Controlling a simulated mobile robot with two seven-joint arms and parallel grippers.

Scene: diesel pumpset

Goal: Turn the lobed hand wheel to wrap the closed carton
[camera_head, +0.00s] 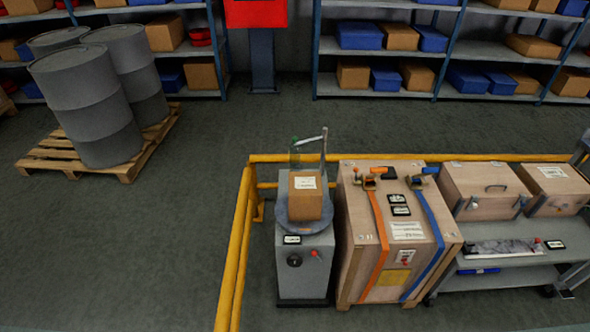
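A brown carton (305,198) with a white label stands closed on a round grey turntable (290,222). The turntable sits on top of a grey cabinet (303,284). A small dark round knob (294,260) on the cabinet's front may be the lobed hand wheel; its lobes are too small to make out. Behind the carton is a greenish translucent upright item (295,152), possibly film, with a pale bar (311,139) and a post beside it. I cannot make out film on the carton. Neither of my grippers is in view.
A yellow rail (236,244) runs along the left and back of the cabinet. A strapped wooden crate (404,280) stands close on its right, then a grey cart (500,277) with wooden cases. Grey drums (84,104) stand on a pallet at left. Open floor lies left of the rail.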

